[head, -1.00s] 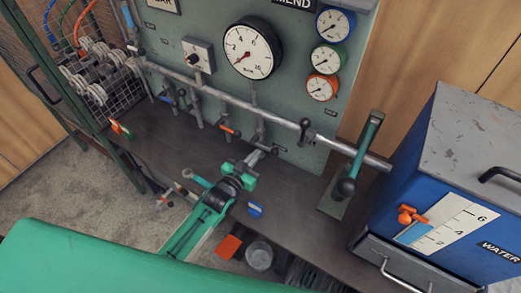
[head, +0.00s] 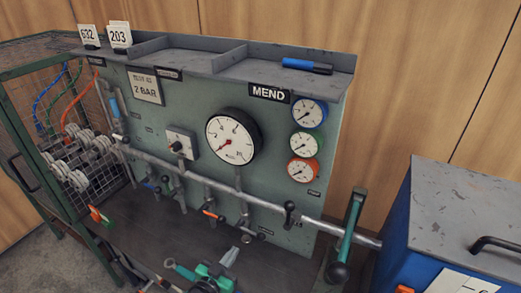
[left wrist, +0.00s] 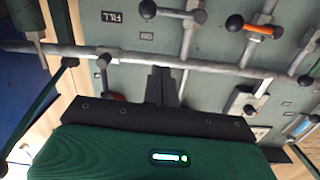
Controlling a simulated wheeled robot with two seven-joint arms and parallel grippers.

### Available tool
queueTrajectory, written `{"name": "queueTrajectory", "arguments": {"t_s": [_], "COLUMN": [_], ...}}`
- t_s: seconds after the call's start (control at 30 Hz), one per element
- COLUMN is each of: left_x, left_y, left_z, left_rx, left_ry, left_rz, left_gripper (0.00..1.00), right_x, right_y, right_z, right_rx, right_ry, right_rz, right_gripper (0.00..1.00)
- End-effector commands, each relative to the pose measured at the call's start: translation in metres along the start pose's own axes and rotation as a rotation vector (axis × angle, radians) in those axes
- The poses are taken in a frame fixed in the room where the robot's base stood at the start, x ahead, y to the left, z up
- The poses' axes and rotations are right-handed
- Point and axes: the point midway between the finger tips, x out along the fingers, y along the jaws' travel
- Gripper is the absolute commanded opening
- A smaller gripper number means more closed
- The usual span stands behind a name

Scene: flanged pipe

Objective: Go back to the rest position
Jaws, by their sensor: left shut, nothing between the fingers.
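In the left wrist view the dark fingers (left wrist: 161,83) are together, seen against the panel and the grey pipe (left wrist: 220,65). I cannot tell how far they are from the pipe. The pipe also shows in the head view (head: 260,200), running along the panel's lower part. My right gripper is in neither view.
Several valve handles stick out below the pipe, one of them orange (head: 212,215). A green lever stand (head: 348,235) and a blue box (head: 400,235) are at the right. A wire cage (head: 85,160) stands left. A blue marker (head: 307,66) lies on the top shelf.

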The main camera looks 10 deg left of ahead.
Motion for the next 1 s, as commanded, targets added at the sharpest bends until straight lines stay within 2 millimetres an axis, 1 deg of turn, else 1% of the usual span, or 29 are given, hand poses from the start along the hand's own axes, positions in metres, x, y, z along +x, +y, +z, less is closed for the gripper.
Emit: {"name": "queueTrajectory", "arguments": {"t_s": [0.17,0.27,0.37,0.57,0.7,0.8,1.0], "left_x": [-0.007,-0.021,-0.042,-0.098,-0.146,-0.176,-0.222], "left_y": [0.002,0.004,0.005,0.006,0.007,0.008,0.009], "left_z": [0.003,0.007,0.014,0.021,0.022,0.020,0.014], "left_rx": [-0.006,-0.015,-0.027,-0.052,-0.072,-0.086,-0.106], "left_ry": [-0.059,-0.160,-0.295,-0.575,-0.768,-0.881,-1.041], "left_rz": [-0.007,-0.020,-0.036,-0.070,-0.093,-0.105,-0.124], "left_gripper": [0.00,0.00,0.00,0.00,0.00,0.00,0.00], "right_x": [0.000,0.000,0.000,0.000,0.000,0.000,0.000], "right_y": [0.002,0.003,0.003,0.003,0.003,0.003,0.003], "right_z": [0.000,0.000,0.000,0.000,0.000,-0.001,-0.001], "right_rx": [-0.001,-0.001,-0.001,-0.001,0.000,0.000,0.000], "right_ry": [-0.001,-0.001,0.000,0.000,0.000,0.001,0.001], "right_rz": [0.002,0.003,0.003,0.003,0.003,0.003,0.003], "right_gripper": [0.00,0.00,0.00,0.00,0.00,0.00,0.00]}}
